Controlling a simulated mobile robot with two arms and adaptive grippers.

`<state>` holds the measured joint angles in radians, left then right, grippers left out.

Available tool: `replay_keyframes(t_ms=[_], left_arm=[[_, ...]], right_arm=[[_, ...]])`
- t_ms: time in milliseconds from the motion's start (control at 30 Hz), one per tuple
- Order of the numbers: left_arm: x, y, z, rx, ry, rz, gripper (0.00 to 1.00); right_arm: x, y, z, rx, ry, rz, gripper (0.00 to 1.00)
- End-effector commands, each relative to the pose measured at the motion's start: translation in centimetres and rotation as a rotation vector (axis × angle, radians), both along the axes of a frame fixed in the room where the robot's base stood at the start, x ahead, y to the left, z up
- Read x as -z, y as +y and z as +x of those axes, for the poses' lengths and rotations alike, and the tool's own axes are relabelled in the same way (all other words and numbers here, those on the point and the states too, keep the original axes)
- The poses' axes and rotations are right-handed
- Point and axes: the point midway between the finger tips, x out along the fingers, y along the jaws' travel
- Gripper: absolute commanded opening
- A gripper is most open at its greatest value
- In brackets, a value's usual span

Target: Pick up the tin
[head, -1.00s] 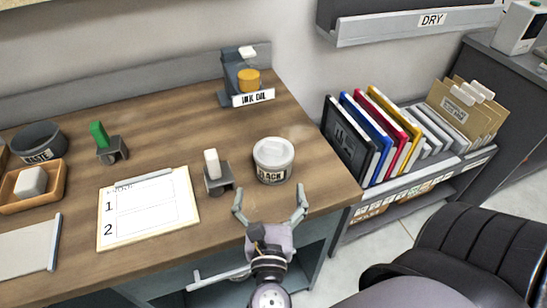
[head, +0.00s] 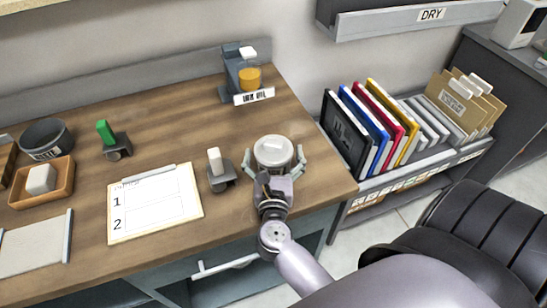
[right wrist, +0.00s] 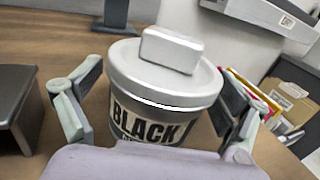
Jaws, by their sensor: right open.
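My right gripper (head: 277,170) is open, with one finger on each side of the tin. In the right wrist view, the open gripper (right wrist: 155,115) shows its fingers flanking the tin, with a gap visible at the left; contact at the right is unclear. My left gripper is not in view.
A small stand with a white-handled tool (head: 218,170) is close left of the tin. A clipboard (head: 154,204) lies further left. The ink oil dispenser (head: 242,74) stands behind. A rack of coloured folders (head: 372,128) is to the right, and a black chair (head: 470,240) at the lower right.

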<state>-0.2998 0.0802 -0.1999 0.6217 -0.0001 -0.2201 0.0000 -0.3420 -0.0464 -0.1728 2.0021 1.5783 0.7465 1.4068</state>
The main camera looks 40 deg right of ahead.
Motion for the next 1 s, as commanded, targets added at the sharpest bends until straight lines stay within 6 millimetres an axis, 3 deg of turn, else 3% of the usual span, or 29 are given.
replay_keyframes(t_ms=[67,1000], left_arm=[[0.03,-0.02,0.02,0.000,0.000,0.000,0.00],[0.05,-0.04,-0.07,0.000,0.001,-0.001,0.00]], right_arm=[[0.03,0.02,-0.02,0.000,0.000,0.000,0.93],[0.03,0.04,-0.06,0.000,0.001,-0.001,0.30]])
